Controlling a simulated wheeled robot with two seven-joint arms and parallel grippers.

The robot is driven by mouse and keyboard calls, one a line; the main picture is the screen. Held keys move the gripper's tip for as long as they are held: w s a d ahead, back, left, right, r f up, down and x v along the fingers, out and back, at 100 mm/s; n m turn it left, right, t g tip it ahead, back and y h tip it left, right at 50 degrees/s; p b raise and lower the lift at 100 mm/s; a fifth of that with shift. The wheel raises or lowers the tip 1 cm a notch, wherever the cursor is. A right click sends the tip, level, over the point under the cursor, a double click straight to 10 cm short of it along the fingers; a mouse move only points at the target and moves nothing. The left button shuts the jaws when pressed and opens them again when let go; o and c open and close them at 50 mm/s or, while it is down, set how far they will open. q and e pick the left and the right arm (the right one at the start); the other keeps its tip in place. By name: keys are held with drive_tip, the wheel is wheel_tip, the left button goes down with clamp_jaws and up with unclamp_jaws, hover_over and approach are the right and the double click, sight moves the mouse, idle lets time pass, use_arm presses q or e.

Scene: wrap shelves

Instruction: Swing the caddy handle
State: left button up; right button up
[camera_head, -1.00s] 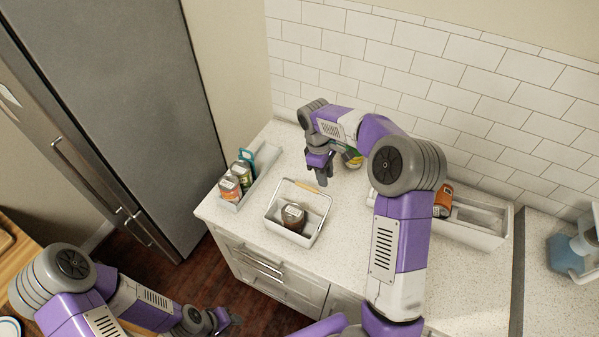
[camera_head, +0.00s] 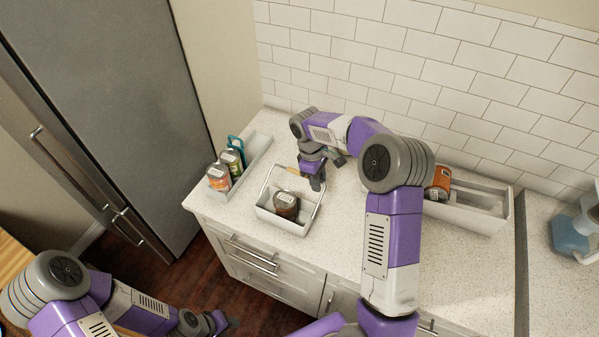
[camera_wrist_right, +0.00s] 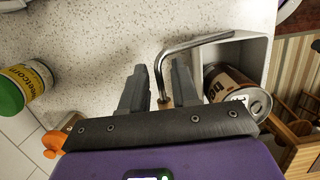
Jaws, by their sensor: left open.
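My right gripper (camera_head: 317,182) is at the right side of the handle's upper part. In the right wrist view, its fingers (camera_wrist_right: 158,85) are apart, with the bent metal handle (camera_wrist_right: 195,43) running between them. Contact cannot be told. My left gripper (camera_head: 225,322) is open and empty, low in front of the counter, away from the caddy.
A narrow white tray (camera_head: 258,150) with several containers stands left of the caddy. Another white tray (camera_head: 470,214) with an orange-labelled can (camera_head: 439,184) is at right. A green-lidded jar (camera_wrist_right: 22,88) stands behind my right gripper. The front counter right of the caddy is clear.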

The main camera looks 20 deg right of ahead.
drive_tip(key=c, duration=0.4)
drive_tip(key=shift+r, duration=0.15)
drive_tip(key=shift+s+a+r+p, duration=0.35)
drive_tip(key=shift+a+r+p, duration=0.05)
drive_tip(key=shift+r, duration=0.2)
drive_tip(key=shift+s+a+r+p, duration=0.3)
drive_tip(key=shift+a+r+p, duration=0.1)
drive_tip(key=shift+r, duration=0.15)
drive_tip(key=shift+s+a+r+p, duration=0.35)
drive_tip(key=shift+s+a+r, duration=0.45)
drive_tip(key=shift+a, duration=0.15)
